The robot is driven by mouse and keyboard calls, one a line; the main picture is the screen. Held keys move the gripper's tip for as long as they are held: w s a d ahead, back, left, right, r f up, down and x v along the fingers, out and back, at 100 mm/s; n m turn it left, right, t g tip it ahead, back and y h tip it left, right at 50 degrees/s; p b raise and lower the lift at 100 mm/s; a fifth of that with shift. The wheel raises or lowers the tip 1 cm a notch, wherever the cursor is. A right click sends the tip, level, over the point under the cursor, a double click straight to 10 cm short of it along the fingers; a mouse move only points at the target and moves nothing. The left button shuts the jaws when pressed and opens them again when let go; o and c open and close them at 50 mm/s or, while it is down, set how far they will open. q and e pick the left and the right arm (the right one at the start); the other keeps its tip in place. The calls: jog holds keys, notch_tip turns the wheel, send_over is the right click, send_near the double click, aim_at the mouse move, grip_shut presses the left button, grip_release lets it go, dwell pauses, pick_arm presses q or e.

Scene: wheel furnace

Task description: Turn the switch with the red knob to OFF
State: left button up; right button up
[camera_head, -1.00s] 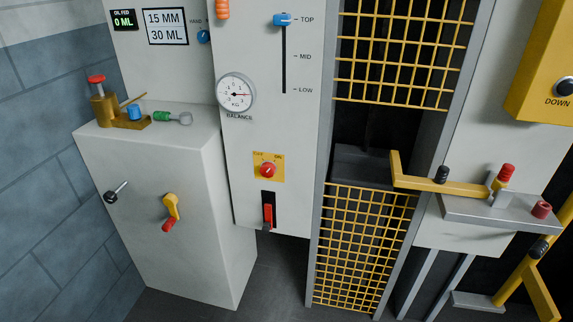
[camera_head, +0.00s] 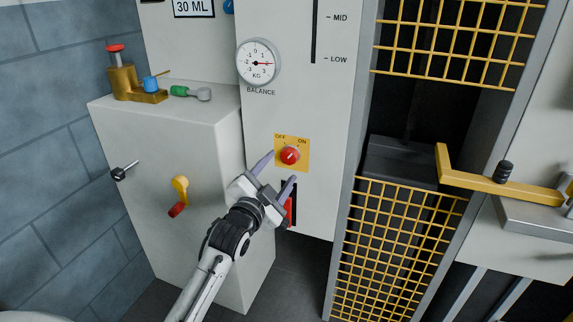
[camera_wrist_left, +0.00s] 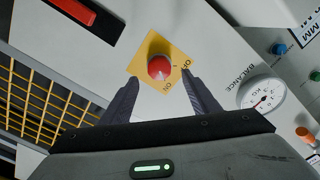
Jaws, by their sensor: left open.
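The red knob (camera_head: 289,156) sits on a yellow plate (camera_head: 304,165) marked OFF at its upper left and ON at its upper right, on a white panel. The knob's pointer is hard to read. My left gripper (camera_head: 279,168) is open in front of the plate, its fingers to the left of and below the knob. In the left wrist view the red knob (camera_wrist_left: 159,67) shows beyond and between the two open fingertips, with nothing held. I cannot tell for sure that the fingers are clear of the knob. My right gripper is not in view.
Below the plate is a slot with a red lever (camera_head: 288,210), partly behind my left gripper. A balance dial (camera_head: 258,63) is above. A white cabinet (camera_head: 215,140) with a yellow crank (camera_head: 180,192) stands at left. A yellow grid (camera_head: 400,240) is at right.

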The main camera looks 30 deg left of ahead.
aim_at(288, 158)
pick_arm(q)
jog(key=x, duration=0.4)
jog(key=shift+w+b, duration=0.25)
jog(key=shift+b, duration=0.05)
jog(key=shift+w+a, duration=0.15)
jog(key=shift+w, duration=0.45)
jog(key=c, duration=1)
